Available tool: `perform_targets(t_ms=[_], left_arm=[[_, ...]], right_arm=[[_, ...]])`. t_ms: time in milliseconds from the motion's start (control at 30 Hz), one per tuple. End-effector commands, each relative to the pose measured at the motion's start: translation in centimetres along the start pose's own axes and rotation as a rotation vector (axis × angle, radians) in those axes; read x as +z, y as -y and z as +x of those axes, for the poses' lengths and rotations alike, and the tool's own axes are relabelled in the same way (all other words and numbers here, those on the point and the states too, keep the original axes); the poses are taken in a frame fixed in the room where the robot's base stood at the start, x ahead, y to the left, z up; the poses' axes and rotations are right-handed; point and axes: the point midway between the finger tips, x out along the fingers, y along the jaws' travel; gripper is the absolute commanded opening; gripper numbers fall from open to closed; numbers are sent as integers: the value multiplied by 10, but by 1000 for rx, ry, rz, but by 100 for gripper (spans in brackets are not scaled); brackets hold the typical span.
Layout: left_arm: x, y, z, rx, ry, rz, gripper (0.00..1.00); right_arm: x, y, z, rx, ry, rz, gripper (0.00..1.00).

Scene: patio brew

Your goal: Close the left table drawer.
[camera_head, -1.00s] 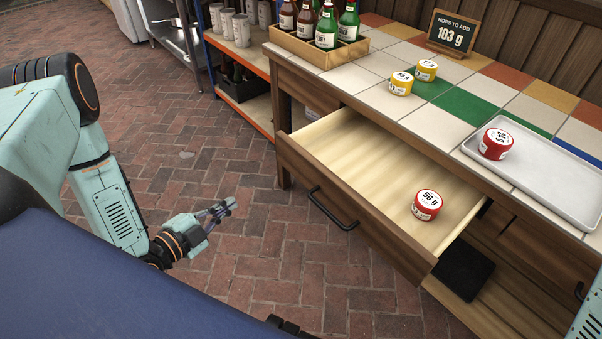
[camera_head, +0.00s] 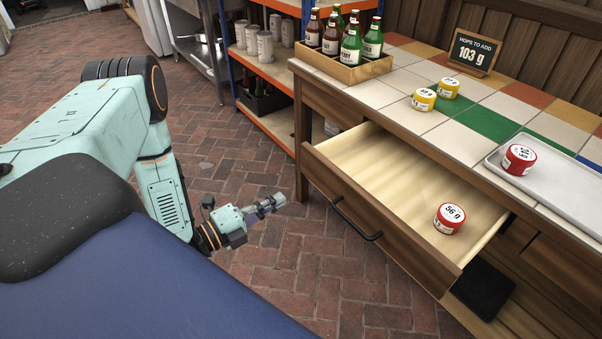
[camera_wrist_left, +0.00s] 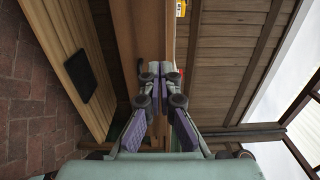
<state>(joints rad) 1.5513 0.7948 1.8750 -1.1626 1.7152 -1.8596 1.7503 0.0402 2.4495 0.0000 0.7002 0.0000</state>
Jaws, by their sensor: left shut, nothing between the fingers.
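The left table drawer (camera_head: 395,165) is pulled out from the wooden table and stands open. Its front has a black bar handle (camera_head: 355,218). A red tin marked 56 g (camera_head: 449,218) sits inside it, toward the right end. My left gripper (camera_head: 277,201) is shut and empty, in front of the drawer and to its left, apart from the handle. In the left wrist view my shut fingers (camera_wrist_left: 162,85) point toward wooden surfaces of the table. My right gripper is not in view.
On the tiled table top (camera_head: 440,140) stand a crate of bottles (camera_head: 343,70), two yellow tins (camera_head: 424,99), a hops sign (camera_head: 473,53) and a white tray (camera_head: 560,180) with a red tin (camera_head: 518,159). Shelves (camera_head: 268,112) stand behind. Brick floor (camera_head: 250,268) lies clear before the drawer.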

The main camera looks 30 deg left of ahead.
Motion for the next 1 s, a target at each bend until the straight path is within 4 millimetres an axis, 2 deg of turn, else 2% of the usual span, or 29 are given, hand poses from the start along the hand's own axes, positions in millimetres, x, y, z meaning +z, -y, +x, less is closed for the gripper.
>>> perform_targets(t_ms=[600,800,1000], left_arm=[[-2,-3,107,-1,-7,-1,0],[-2,-2,127,0,-6,-3,0],[-2,-1,131,1,-4,-4,0]], right_arm=[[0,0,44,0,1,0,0],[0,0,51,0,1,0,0],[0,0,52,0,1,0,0]])
